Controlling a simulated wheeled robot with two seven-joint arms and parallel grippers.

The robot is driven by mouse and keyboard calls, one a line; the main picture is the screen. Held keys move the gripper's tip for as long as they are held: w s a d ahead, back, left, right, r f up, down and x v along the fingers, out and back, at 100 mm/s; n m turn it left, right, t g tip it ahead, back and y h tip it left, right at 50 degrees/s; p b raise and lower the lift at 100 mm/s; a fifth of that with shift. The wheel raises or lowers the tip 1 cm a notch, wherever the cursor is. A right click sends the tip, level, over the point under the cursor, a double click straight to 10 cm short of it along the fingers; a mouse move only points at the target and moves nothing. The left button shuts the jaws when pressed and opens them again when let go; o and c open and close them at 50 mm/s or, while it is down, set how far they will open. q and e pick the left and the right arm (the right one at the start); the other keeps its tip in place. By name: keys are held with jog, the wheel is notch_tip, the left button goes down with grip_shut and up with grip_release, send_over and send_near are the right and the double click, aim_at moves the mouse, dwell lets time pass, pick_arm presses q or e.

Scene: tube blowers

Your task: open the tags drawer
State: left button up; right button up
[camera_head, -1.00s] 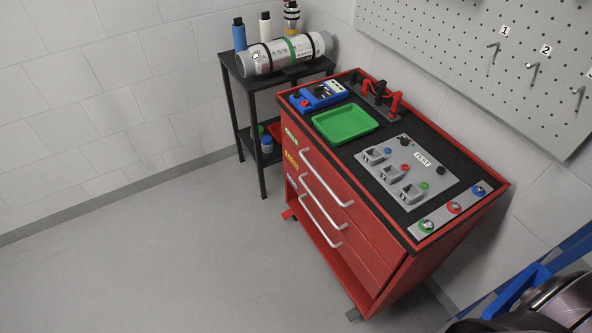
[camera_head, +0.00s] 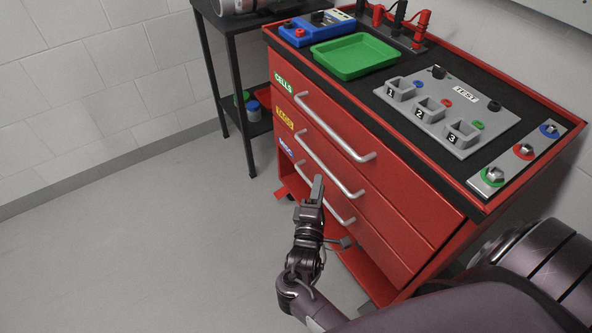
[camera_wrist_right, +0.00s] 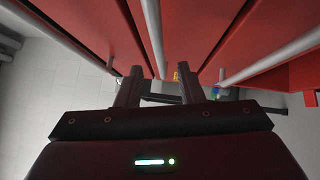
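The red cabinet (camera_head: 400,215) has three drawers with silver bar handles. The yellow-labelled tags drawer (camera_head: 284,119) is the middle one, and it looks closed. Its handle (camera_head: 330,165) runs slanted across the front. My right gripper (camera_head: 325,205) is in front of the cabinet, near the middle and lower handles. In the right wrist view, its two fingers (camera_wrist_right: 161,85) are apart with nothing gripped. The middle handle (camera_wrist_right: 153,35) appears between the fingers in that view; I cannot tell whether they touch it. My left gripper is out of view.
The green-labelled cells drawer handle (camera_head: 335,127) is above, and the misc drawer handle (camera_head: 335,205) is below. A green tray (camera_head: 354,57) and a grey test panel (camera_head: 447,112) sit on top. A black side table (camera_head: 240,22) stands left. The floor (camera_head: 150,250) in front is clear.

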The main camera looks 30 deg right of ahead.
aim_at(323, 164)
jog(key=x, duration=0.7)
jog(key=shift+w, duration=0.1)
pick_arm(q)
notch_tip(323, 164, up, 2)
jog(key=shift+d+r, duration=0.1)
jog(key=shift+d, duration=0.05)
pick_arm(e)
jog(key=shift+c, duration=0.2)
grip_shut()
